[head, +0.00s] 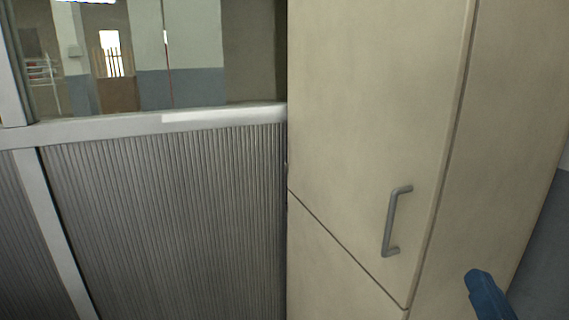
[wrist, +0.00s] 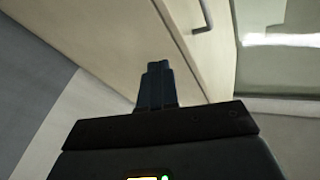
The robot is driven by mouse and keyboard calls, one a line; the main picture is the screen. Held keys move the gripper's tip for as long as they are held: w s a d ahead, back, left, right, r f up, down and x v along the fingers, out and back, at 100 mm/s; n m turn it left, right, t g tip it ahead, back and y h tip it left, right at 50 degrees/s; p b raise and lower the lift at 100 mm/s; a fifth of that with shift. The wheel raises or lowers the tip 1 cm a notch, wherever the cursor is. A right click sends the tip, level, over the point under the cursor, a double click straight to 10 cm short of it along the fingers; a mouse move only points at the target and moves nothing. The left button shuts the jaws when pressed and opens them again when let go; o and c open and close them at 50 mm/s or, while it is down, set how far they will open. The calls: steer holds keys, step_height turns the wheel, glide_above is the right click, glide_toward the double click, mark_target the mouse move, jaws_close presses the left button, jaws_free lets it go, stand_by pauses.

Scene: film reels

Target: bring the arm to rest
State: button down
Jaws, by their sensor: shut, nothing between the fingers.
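My gripper (wrist: 156,82) shows in the wrist view with its dark blue fingers together, shut and empty. In the head view a blue part of my arm or gripper (head: 487,296) shows at the bottom right, in front of the side of a beige cabinet (head: 370,90). The cabinet also shows in the wrist view (wrist: 110,40), beyond the fingers. I cannot tell how far the fingers are from it. No film reel is in view.
The cabinet's upper door has a grey bar handle (head: 394,222) and looks closed. A partition with a ribbed grey panel (head: 165,215) and a window (head: 190,60) stands to the left. The floor is not clearly seen in the head view.

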steer(key=s+a+f+n+g+y, duration=0.2)
steer(key=s+f+n, duration=0.2)
steer(key=s+f, duration=0.8)
steer(key=s+a+n+g, duration=0.1)
steer(key=s+a+g, duration=0.1)
steer(key=s, duration=1.8)
steer(key=shift+f+n+g, duration=0.2)
steer(key=shift+n+g, duration=0.1)
steer(key=shift+g, duration=0.4)
